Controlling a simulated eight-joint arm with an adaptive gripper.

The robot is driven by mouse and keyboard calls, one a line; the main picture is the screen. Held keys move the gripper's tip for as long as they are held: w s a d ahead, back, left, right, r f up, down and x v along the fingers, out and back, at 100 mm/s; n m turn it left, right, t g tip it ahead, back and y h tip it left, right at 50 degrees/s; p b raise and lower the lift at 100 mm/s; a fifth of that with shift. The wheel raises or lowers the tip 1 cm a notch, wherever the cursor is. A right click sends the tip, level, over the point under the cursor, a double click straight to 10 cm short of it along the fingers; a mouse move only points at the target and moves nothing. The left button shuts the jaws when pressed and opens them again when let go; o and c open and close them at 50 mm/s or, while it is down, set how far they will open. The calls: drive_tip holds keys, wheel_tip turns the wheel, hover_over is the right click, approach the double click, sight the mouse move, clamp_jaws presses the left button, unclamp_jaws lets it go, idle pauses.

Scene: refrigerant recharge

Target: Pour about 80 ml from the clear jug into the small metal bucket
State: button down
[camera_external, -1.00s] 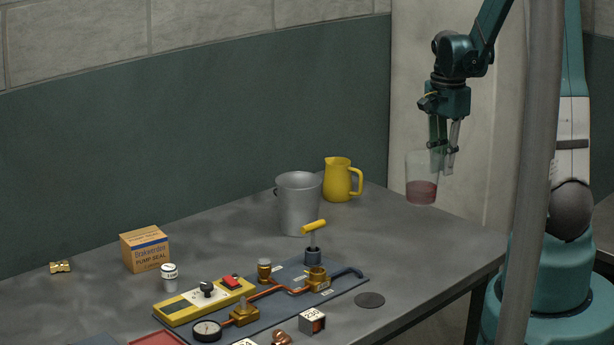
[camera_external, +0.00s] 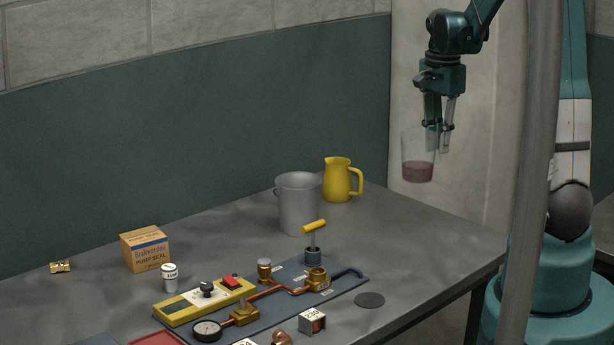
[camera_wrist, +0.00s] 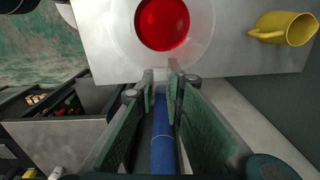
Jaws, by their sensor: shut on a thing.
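The clear jug (camera_external: 418,172) holds a red liquid in its lower part. My gripper (camera_external: 438,128) is shut on the jug at its right side and holds it upright, raised in the air at the right end of the table. In the wrist view the jug's clear wall and red liquid (camera_wrist: 163,24) show just beyond my fingertips (camera_wrist: 160,85). The small metal bucket (camera_external: 298,205) stands upright on the table, left of and lower than the jug. Its inside is mostly hidden from the external camera.
A yellow pitcher (camera_external: 340,180) stands right behind the bucket; it also shows in the wrist view (camera_wrist: 287,28). A blue board with fittings and a yellow-handled valve (camera_external: 313,228) lies in front of the bucket. A box (camera_external: 145,249) stands farther left. A grey post (camera_external: 534,170) crosses the right side.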

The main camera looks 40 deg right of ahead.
drive_tip(key=w+a+n+b, duration=0.1)
drive_tip(key=w+a+n, duration=0.2)
drive_tip(key=w, duration=0.9)
drive_tip(key=w+a+n, duration=0.3)
drive_tip(key=w, duration=0.9)
drive_tip(key=w+a+n+b, duration=0.1)
drive_tip(key=w+a+n, duration=0.2)
drive_tip(key=w, duration=1)
wheel_tip(320, 180, down, 9)
drive_tip(key=shift+s+d+r, duration=0.15)
drive_tip(key=shift+s+d, duration=0.15)
drive_tip(key=shift+s, duration=0.05)
drive_tip(key=shift+a+r+p, duration=0.1)
drive_tip(key=shift+p, duration=0.25)
drive_tip(key=s+a+r+t+h+p, duration=0.4)
drive_tip(key=s+a+r+t+h, duration=0.2)
drive_tip(key=r, duration=0.5)
drive_tip(key=shift+a+r+m+h, duration=0.15)
drive_tip(key=shift+a+m+h, duration=0.15)
drive_tip(key=shift+a+h, duration=0.8)
drive_tip(key=shift+s+a+t+h+b, duration=0.2)
drive_tip(key=shift+t+h, duration=0.1)
drive_tip(key=shift+h, duration=0.2)
drive_tip(key=shift+s+a+t+h+b, duration=0.1)
drive_tip(key=shift+s+t+h+b, duration=0.15)
drive_tip(key=shift+h, duration=0.25)
